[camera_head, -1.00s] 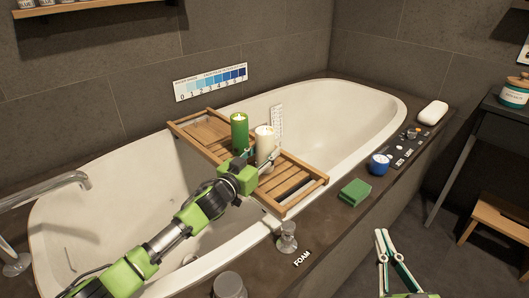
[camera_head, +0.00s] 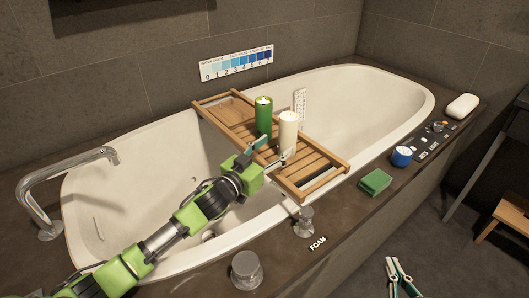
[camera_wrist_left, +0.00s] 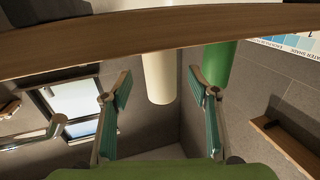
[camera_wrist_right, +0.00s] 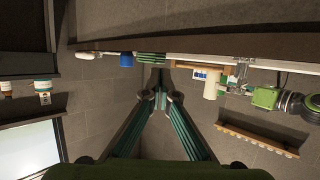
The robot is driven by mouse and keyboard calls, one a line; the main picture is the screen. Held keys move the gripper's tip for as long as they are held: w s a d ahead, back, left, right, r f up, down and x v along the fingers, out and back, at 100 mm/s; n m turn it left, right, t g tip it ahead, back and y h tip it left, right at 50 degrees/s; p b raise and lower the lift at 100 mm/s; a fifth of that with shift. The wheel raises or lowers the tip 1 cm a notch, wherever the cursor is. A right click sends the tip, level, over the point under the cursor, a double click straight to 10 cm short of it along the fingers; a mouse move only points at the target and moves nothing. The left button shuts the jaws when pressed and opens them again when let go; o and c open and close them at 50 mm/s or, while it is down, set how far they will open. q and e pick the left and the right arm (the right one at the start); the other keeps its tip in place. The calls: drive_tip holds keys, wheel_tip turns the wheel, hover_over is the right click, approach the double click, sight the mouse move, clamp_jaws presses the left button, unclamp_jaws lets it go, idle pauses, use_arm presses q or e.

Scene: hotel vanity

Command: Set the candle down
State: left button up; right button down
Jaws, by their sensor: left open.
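A white candle (camera_head: 288,130) and a green candle (camera_head: 263,116) stand upright side by side on the wooden bath tray (camera_head: 322,186). My left gripper (camera_head: 273,150) is open, on the near-left side of the white candle. In the left wrist view, the white candle (camera_wrist_left: 158,76) shows in the gap between the spread fingers, apart from both. The green candle (camera_wrist_left: 219,62) is partly behind one finger there. My right gripper (camera_head: 393,259) is shut and empty, low in front of the tub; its fingers converge in the right wrist view (camera_wrist_right: 161,92).
The tray spans the white bathtub (camera_head: 110,160). The rim carries a green sponge (camera_head: 375,182), a blue cup (camera_head: 401,156), a white soap (camera_head: 462,106), a knob (camera_head: 304,222) and a faucet (camera_head: 70,163). Bare tray slats lie right of the candles.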

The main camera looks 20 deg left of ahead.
use_arm(q)
drive_tip(key=shift+p+v, duration=0.3)
drive_tip(key=shift+v, duration=2.05)
use_arm(e)
drive_tip(key=shift+s+d+f+g+h, duration=0.2)
drive_tip(key=shift+s+f+g, duration=0.25)
drive_tip(key=shift+f, duration=0.25)
drive_tip(key=shift+s+d+f+g+h, duration=0.1)
drive_tip(key=shift+s+d+f+g, duration=0.25)
drive_tip(key=shift+f, duration=0.3)
drive_tip(key=shift+s+d+f+g+h, duration=0.1)
drive_tip(key=shift+s+f+g, duration=0.3)
drive_tip(key=shift+s+f, duration=0.25)
drive_tip(key=shift+w+f, duration=0.1)
